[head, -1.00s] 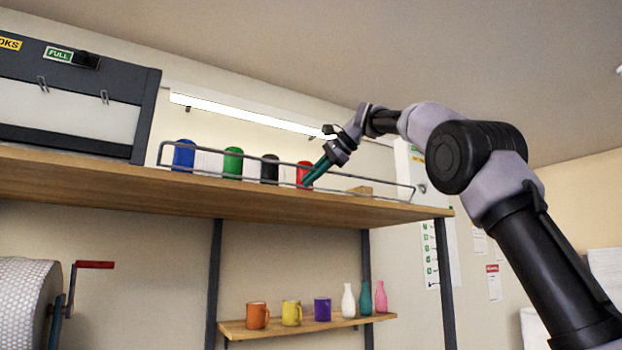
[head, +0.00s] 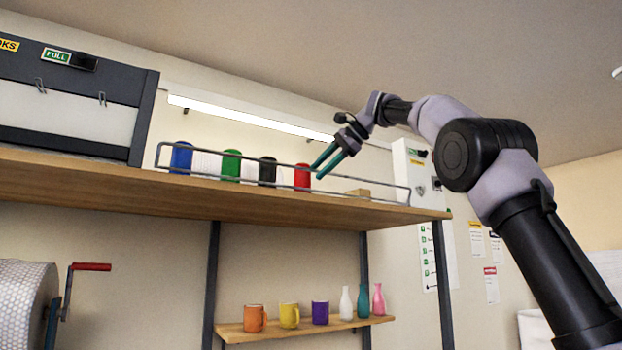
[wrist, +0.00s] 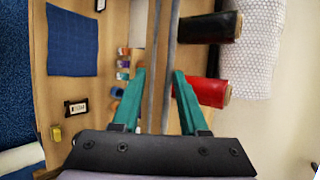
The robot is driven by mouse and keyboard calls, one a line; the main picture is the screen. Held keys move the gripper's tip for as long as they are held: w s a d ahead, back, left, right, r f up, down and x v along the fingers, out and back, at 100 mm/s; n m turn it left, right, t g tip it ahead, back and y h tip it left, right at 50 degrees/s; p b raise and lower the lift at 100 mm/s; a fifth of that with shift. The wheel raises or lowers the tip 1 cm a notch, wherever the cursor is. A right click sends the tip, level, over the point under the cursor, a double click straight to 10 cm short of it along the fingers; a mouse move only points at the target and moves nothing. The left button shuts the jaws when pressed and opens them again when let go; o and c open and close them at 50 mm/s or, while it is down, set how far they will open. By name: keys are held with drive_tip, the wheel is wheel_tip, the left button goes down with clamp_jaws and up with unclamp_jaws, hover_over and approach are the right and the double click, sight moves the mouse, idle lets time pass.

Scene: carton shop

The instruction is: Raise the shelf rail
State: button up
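My gripper (head: 317,172) has two teal fingers and is at the rail's front, just right of the red roll (head: 302,177). In the wrist view my gripper (wrist: 159,70) is open, fingers apart, with the grey bars of the rail (wrist: 170,60) running between them in the picture. I cannot tell whether the fingers touch the rail. Nothing is held.
Behind the rail stand blue (head: 181,158), green (head: 231,165) and black (head: 267,171) rolls with white ones between. A small tan block (head: 358,193) lies further right. A dark cabinet (head: 75,100) stands at left. Mugs and bottles stand on a small lower shelf (head: 300,330).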

drive_tip(key=shift+v, duration=2.75)
drive_tip(key=s+d+f+t+h, duration=0.15)
drive_tip(key=d+f, duration=0.25)
drive_tip(key=d, duration=0.5)
drive_tip(key=s+d+f+n+h, duration=0.1)
drive_tip(key=s+d+f+h, duration=0.1)
drive_tip(key=s+d+f, duration=0.2)
drive_tip(key=s+d+f+n+h, duration=0.2)
drive_tip(key=s+d+f, duration=0.3)
drive_tip(key=s+f, duration=0.6)
drive_tip(key=s+d+f+n+h, duration=0.2)
drive_tip(key=s+f, duration=0.6)
drive_tip(key=f, duration=1.4)
drive_tip(key=d, duration=0.2)
drive_tip(key=shift+s+d+f, duration=0.25)
drive_tip(key=shift+d+f, duration=0.05)
